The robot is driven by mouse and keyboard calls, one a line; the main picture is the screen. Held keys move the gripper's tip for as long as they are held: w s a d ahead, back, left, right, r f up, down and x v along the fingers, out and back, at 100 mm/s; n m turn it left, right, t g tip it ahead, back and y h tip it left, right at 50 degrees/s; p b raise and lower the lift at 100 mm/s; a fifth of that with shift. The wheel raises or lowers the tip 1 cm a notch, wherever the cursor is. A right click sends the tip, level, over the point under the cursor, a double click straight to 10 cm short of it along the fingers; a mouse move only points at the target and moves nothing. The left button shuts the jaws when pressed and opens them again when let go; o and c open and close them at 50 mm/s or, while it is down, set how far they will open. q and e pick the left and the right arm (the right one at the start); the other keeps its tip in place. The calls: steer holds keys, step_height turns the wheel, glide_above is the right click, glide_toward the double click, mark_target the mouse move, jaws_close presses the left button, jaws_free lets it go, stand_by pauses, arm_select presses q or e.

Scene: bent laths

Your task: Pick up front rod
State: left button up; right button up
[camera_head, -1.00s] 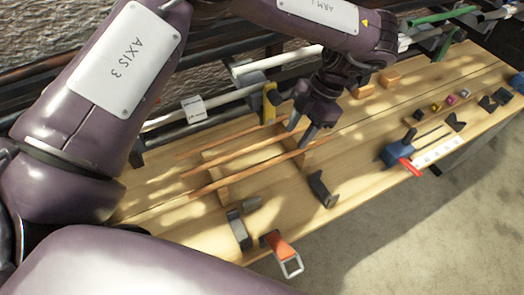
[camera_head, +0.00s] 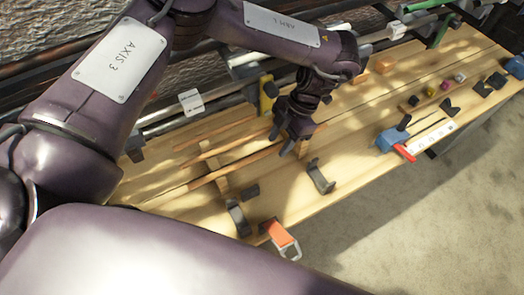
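Three thin wooden rods lie roughly parallel across wooden cross supports on the bench. The front rod (camera_head: 235,167) is the one nearest the front edge. The middle rod (camera_head: 222,148) and the back rod (camera_head: 207,134) lie behind it. My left gripper (camera_head: 281,142) points down over the right part of the front rod, its fingers apart. Its tips are close to the rod, one on the far side and one near the rod's line. I cannot tell whether they touch it. The gripper hides part of the rods' right ends. My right gripper is not in view.
Dark brackets (camera_head: 320,178) and an orange-handled clamp (camera_head: 277,234) stand along the front edge. A yellow clamp (camera_head: 267,92) stands behind the rods. A blue clamp (camera_head: 391,139) and small blocks are at the right. The bench middle right (camera_head: 350,120) is mostly clear.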

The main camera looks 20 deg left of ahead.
arm_select(q)
jaws_close()
steer(key=shift+r, duration=0.15)
